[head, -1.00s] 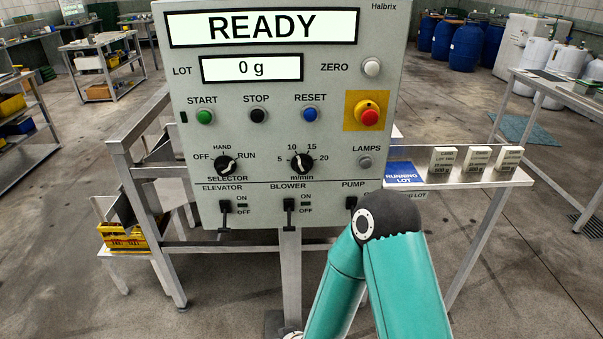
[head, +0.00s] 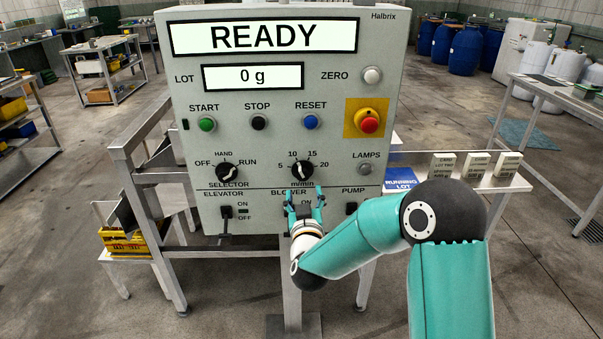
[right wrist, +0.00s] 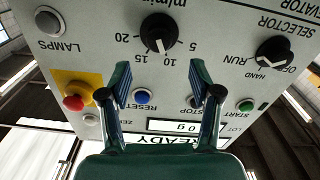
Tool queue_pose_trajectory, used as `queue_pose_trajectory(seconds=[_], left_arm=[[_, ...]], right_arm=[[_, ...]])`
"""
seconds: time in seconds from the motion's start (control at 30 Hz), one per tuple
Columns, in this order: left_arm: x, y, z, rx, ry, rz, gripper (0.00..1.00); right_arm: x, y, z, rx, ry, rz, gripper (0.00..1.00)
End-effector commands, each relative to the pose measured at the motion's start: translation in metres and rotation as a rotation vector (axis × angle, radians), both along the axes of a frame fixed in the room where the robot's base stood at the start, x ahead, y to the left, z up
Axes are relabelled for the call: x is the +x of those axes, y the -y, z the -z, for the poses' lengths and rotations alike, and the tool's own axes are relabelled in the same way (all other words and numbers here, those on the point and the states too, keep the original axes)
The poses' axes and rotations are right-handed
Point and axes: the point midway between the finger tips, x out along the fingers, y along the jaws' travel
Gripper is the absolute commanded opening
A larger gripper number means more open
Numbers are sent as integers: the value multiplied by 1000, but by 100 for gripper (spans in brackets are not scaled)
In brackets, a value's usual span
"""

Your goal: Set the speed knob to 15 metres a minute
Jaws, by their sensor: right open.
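The speed knob (head: 302,170) is a round black knob marked m/min on the grey panel (head: 240,80), with 5, 10, 15 and 20 around it. In the right wrist view the knob (right wrist: 158,32) appears upside down; its white pointer is near 10. My right gripper (head: 305,197) is open and empty, just below the knob in the head view and in front of the panel. In the right wrist view its two fingers (right wrist: 160,78) are spread, with the knob beyond their tips, not between them. My left gripper is not in view.
The selector knob (head: 227,173) is left of the speed knob. START (head: 207,124), STOP (head: 259,123) and RESET (head: 311,122) buttons are above, with a red emergency button (head: 369,122) at right. The blower switch is partly hidden by my right gripper.

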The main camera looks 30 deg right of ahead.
Motion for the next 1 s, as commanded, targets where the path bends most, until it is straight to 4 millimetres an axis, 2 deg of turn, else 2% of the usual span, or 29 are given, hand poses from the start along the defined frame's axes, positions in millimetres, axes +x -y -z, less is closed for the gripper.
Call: queue_pose_trajectory(seconds=[0.2, 0.4, 0.6, 0.87, 0.9, 1.0], left_arm=[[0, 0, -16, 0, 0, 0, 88], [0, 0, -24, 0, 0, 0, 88], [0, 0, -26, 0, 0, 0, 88], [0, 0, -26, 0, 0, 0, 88], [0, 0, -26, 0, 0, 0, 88], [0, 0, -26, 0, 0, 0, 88]], right_arm=[[41, 25, -2, 1, -2, 1, 63], [66, 40, -1, 1, -2, 0, 63], [76, 47, 1, 1, -2, -1, 63], [77, 47, 1, 1, -1, -1, 63], [77, 47, 1, 1, -1, -1, 62], [77, 47, 1, 1, -1, -1, 45]])
